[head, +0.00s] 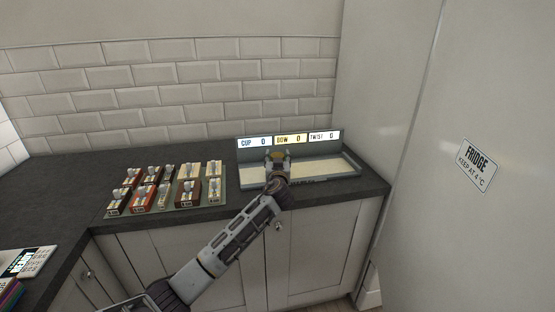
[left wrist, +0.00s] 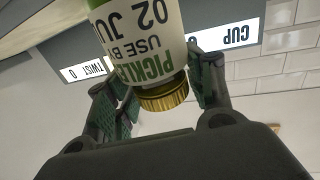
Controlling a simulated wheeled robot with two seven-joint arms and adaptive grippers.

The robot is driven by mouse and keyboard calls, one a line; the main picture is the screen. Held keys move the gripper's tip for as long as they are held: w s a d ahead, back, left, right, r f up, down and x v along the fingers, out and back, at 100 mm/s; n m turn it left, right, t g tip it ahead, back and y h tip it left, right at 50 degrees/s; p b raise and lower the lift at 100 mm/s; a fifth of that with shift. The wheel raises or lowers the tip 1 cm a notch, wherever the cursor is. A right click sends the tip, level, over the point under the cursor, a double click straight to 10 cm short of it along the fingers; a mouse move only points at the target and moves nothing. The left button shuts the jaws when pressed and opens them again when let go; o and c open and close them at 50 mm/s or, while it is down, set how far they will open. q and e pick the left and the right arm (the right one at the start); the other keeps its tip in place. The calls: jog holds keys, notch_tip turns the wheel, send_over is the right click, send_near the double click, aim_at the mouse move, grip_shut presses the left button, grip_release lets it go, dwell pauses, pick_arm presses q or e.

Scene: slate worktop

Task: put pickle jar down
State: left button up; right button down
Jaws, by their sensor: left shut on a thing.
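The pickle jar (left wrist: 140,45) has a white label with green and black print and a gold lid (left wrist: 163,97). It fills the middle of the left wrist view, between the fingers of my left gripper (left wrist: 155,82), which is shut on it near the lid end. In the head view my left gripper (head: 278,160) is over the middle of a grey shelf unit (head: 350,172), below its middle sign. There the gripper hides most of the jar. I cannot tell whether the jar's base touches the shelf. My right gripper is not in view.
The shelf unit's back carries signs reading CUP (head: 252,143), BOW and TWIST (head: 322,136). Its floor looks clear on both sides of the gripper. A green board (head: 217,204) with several small boxes stands to the left. A fridge (head: 430,220) is at the right.

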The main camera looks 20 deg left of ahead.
pick_arm(q)
jog(key=o, duration=1.3)
jog(key=shift+r, duration=0.1)
jog(key=shift+v, duration=6.05)
